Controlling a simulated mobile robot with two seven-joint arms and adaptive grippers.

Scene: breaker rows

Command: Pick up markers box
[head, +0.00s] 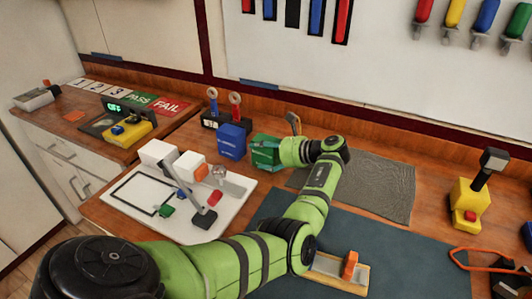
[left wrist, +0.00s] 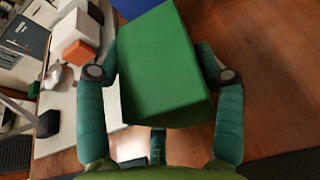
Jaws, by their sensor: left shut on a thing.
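A green box (head: 266,152) with a small pale label stands at the back of the wooden bench; the label is too small to read. It fills the middle of the left wrist view (left wrist: 165,65). My left gripper (head: 280,153) reaches it from the right, with one finger on each side of the box in the left wrist view. The gripper is shut on the green box. A blue box (head: 231,140) with a white label stands just left of it. I cannot tell from the labels which is the markers box. My right gripper is not in view.
A white board (head: 230,209) with white blocks and a grey lever lies left of the arm. A grey mat (head: 380,185) lies to the right. A yellow device (head: 466,203) stands far right.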

